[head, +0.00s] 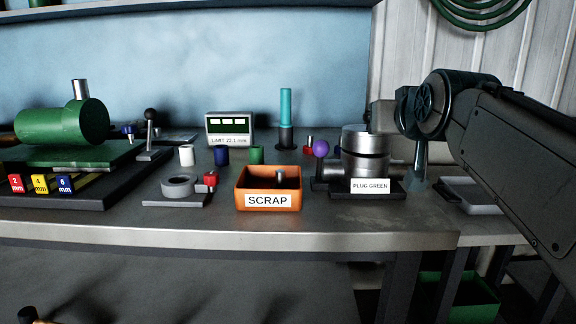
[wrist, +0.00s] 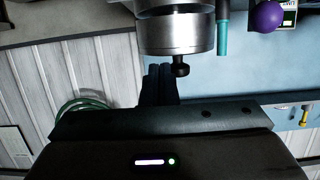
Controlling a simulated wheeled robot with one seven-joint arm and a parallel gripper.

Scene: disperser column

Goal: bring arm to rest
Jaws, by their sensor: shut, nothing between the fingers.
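My gripper shows in the wrist view (wrist: 160,84) as two dark fingers side by side, shut and empty. In the head view my arm reaches in from the right, and its wrist hangs over the bench just right of the steel disperser column (head: 364,150). The fingers cannot be made out clearly there. In the wrist view the steel column (wrist: 176,34) with a dark knob is close to the fingertips; I cannot tell the exact gap. A "PLUG GREEN" label (head: 370,185) is on the column's base.
An orange SCRAP bin (head: 268,188) holds a small metal piece. A purple ball (head: 321,148) and a teal rod (head: 286,108) stand left of the column. A grey tray (head: 471,195) lies under my arm. A green machine (head: 62,123) is far left.

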